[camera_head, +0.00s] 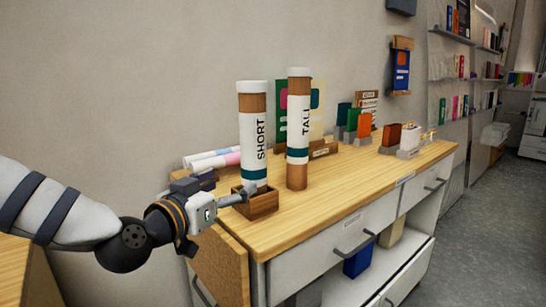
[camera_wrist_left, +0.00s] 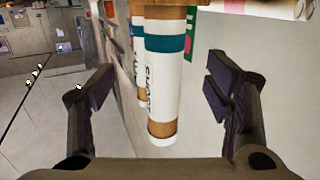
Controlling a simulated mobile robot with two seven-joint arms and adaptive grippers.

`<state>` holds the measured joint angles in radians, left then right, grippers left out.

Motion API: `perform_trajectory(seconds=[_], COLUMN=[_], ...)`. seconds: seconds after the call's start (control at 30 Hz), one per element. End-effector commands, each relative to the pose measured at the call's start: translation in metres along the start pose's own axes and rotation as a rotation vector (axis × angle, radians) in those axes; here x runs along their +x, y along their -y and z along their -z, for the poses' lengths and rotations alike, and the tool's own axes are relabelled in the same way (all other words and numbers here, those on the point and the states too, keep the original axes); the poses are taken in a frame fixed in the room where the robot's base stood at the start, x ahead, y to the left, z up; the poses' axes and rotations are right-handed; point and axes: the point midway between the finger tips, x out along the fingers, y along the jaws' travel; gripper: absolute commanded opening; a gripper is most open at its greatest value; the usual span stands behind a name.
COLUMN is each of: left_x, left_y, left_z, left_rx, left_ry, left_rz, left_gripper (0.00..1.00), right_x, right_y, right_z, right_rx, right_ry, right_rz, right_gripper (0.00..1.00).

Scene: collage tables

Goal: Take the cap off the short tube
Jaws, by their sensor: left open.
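The short tube (camera_head: 252,133) is brown with a white label reading SHORT and a teal band. It stands upright in a small wooden holder (camera_head: 262,208) near the table's left end. Its white cap (camera_head: 252,87) is on top. My left gripper (camera_head: 250,190) is open and empty, low by the tube's base and the holder. In the left wrist view the short tube (camera_wrist_left: 165,85) appears upside down between the open fingers, its cap (camera_wrist_left: 162,139) at the lower end. The tall tube (camera_head: 298,130), labelled TALL, stands upright just right of it, white-capped. My right gripper is out of view.
The wooden tabletop (camera_head: 345,190) has clear room in front and to the right of the tubes. Rolled papers (camera_head: 212,160) lie behind on the left. Book-like swatches (camera_head: 364,125) and small holders stand farther back. A wall (camera_head: 120,80) is behind the table.

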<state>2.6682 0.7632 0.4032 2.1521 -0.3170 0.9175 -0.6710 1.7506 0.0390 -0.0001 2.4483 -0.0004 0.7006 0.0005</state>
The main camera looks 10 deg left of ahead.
Motion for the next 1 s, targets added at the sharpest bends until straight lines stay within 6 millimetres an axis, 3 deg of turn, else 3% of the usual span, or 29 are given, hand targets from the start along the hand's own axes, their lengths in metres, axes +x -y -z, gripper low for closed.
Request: perform_trajectory(seconds=[0.1,0.3,0.47,0.7,0.97,1.0], left_x=[0.01,0.055,0.074,0.117,0.121,0.121], left_y=[0.006,0.006,0.006,0.01,0.009,0.009], left_z=[0.016,0.014,0.017,0.017,0.022,0.022], left_rx=[0.012,0.012,0.011,0.011,0.01,0.01], left_ry=[-0.042,-0.037,-0.038,-0.038,-0.042,-0.042], left_rz=[0.01,0.011,0.01,0.009,0.008,0.009], left_gripper=[0.72,0.72,0.72,0.72,0.72,0.63], right_x=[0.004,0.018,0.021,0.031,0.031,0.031], right_y=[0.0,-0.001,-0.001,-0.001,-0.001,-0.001], right_z=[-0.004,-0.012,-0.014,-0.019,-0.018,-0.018], right_rx=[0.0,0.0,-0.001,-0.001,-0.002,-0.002], right_ry=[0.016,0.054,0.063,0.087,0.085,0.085], right_rz=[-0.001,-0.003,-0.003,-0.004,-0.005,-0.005], right_gripper=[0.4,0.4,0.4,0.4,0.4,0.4])
